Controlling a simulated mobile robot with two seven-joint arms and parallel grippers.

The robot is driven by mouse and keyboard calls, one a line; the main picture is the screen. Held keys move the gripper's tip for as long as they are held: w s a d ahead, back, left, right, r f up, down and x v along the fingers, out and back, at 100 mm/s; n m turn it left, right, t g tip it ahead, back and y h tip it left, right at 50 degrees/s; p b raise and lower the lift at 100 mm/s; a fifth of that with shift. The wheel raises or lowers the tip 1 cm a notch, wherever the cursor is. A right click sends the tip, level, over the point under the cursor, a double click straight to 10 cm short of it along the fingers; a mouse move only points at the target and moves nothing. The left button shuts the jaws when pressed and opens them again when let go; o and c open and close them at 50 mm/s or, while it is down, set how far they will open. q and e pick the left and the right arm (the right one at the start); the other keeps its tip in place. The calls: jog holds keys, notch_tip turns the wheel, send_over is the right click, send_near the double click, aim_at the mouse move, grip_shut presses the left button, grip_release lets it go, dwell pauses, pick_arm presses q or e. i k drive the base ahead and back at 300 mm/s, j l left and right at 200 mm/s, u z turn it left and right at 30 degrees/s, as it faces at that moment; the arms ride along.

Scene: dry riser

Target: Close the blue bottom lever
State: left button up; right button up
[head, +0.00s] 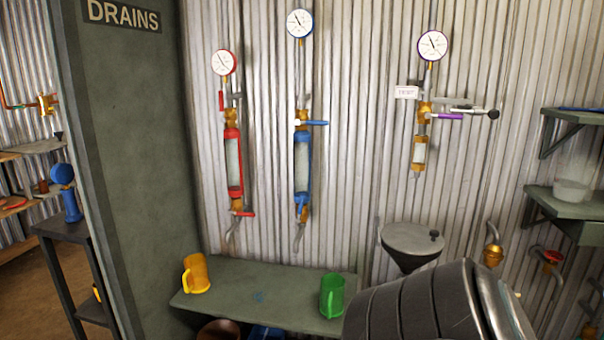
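The blue-framed sight tube (302,170) hangs on the corrugated wall below a blue-rimmed gauge (300,23). Its top lever (316,123) is blue and sticks out level to the right. At its foot is a small brass valve (303,212) above a bent outlet pipe. The blue bottom lever there is too small to make out clearly; no blue handle sticks out sideways, and it seems in line with the pipe. Neither gripper shows. A dark ribbed part, likely my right arm, fills the bottom right.
A red tube (233,160) hangs left, its bottom lever (243,214) level. A purple-levered unit (420,150) hangs right. A shelf (225,300) below holds a yellow mug (196,274) and green mug (332,296). A grey funnel (412,240) stands right. A green panel (135,150) blocks the left.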

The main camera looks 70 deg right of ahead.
aim_at(301, 204)
jog(key=z, duration=1.95)
